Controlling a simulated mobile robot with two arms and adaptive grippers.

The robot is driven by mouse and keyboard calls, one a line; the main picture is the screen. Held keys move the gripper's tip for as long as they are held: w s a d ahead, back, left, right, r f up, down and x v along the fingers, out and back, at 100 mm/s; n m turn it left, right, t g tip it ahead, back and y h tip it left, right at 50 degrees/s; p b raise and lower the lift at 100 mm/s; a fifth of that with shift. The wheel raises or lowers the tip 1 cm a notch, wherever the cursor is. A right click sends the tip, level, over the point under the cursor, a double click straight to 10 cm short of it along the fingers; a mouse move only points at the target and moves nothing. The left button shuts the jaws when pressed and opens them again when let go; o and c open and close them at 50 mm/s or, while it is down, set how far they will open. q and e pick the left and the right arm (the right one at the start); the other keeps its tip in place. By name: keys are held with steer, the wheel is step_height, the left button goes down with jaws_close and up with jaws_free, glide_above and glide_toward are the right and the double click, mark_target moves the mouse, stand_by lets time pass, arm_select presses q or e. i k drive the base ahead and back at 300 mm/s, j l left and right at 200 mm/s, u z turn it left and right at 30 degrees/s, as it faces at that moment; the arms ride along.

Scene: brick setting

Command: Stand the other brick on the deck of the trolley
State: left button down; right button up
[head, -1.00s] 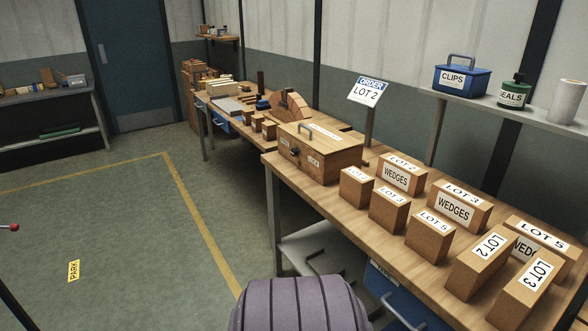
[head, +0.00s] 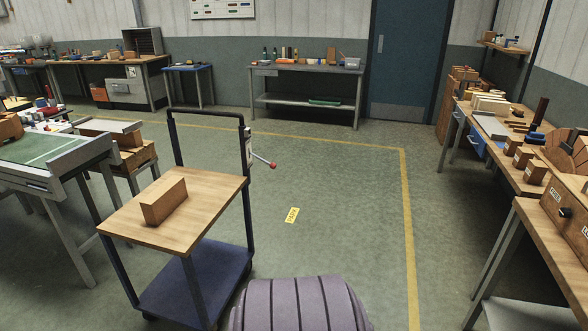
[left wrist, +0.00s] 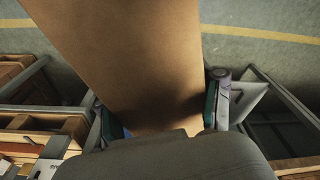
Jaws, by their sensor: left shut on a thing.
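The trolley (head: 215,185) stands on the floor left of centre in the head view, with a wooden deck and a dark blue lower shelf. One plain brown brick (head: 163,201) stands on its deck, toward the left; the deck to its right is bare. In the left wrist view, my left gripper (left wrist: 163,112) is shut on a brown brick (left wrist: 125,50), with a finger on each side. That brick fills the middle of the view, and no label shows on it. My left gripper is outside the head view. My right gripper is in neither view.
A wooden workbench (head: 552,224) runs along the right. A green-topped table (head: 50,150) stands close left of the trolley. The trolley has a black handle frame and a red-knobbed lever (head: 271,165). Floor right of it is clear, with a PARK label (head: 292,215) and yellow line.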

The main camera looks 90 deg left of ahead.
mark_target(192, 214)
steer(key=u, duration=1.7)
steer(key=i+j+u, duration=0.15)
steer(key=j, duration=0.3)
steer(key=i+j+u, duration=0.1)
steer(key=j, duration=0.35)
steer(key=i+j+u, duration=0.15)
steer(key=i+j, duration=0.15)
steer(key=i+j+u, duration=0.1)
steer(key=i+j, duration=0.15)
steer(key=j, duration=0.25)
steer(key=i+j, duration=0.2)
steer(key=j, duration=0.15)
steer(key=i+j, duration=0.15)
steer(key=j, duration=0.15)
steer(key=i+j, duration=0.2)
steer(key=j, duration=0.15)
